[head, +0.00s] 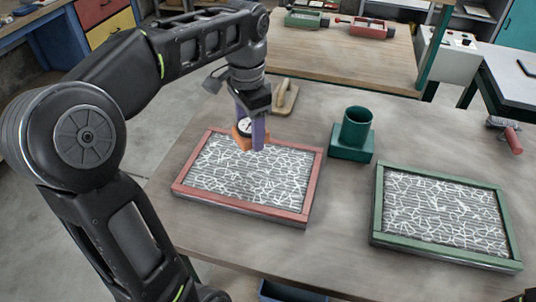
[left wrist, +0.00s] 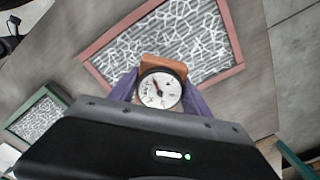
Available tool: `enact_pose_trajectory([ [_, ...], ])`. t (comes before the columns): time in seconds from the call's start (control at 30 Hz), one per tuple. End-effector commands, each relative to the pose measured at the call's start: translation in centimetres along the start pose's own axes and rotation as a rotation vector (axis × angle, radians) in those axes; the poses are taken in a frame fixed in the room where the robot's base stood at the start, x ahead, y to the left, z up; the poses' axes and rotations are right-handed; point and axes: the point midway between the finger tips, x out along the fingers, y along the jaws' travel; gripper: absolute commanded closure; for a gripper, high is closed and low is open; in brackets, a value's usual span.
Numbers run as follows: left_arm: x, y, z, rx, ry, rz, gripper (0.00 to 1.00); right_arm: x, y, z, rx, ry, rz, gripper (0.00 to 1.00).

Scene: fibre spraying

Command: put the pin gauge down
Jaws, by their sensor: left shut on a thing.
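The pin gauge (head: 242,129) has a round white dial and an orange body. My left gripper (head: 252,138), with purple fingers, is shut on it and points down over the far edge of the red-framed tray (head: 176,186). In the left wrist view the gauge's dial (left wrist: 160,89) faces the camera between the purple fingers, with its orange part behind. The gauge's lower end overlaps the tray's fibre mat in the head view; I cannot tell whether it touches. My right gripper is not in view.
A green-framed tray (head: 376,207) lies at the right of the table. A green cup on a square base (head: 352,139) stands between the trays, toward the back. A wooden float (head: 284,98) lies behind my gripper. A red-handled tool (head: 513,140) lies at far right.

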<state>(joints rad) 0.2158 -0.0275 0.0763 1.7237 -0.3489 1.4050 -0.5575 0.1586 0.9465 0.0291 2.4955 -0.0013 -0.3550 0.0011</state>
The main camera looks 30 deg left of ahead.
Motion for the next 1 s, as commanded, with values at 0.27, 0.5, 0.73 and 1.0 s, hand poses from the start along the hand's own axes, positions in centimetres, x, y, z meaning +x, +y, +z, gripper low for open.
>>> enact_pose_trajectory([
  [0.27, -0.2, -0.1, 0.3, 0.011, 0.000, -0.001, 0.96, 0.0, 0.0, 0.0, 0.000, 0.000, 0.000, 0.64],
  [0.5, 1.0, 0.0, 0.3, 0.009, -0.002, 0.001, 0.96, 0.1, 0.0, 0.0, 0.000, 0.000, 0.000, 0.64],
  [0.73, 5.0, 0.0, 0.4, 0.009, -0.002, 0.002, 0.96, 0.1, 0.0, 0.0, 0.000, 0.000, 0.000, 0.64],
  [1.0, 6.1, -0.1, 0.2, 0.009, 0.001, -0.001, 0.96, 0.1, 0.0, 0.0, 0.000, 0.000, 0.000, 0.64],
])
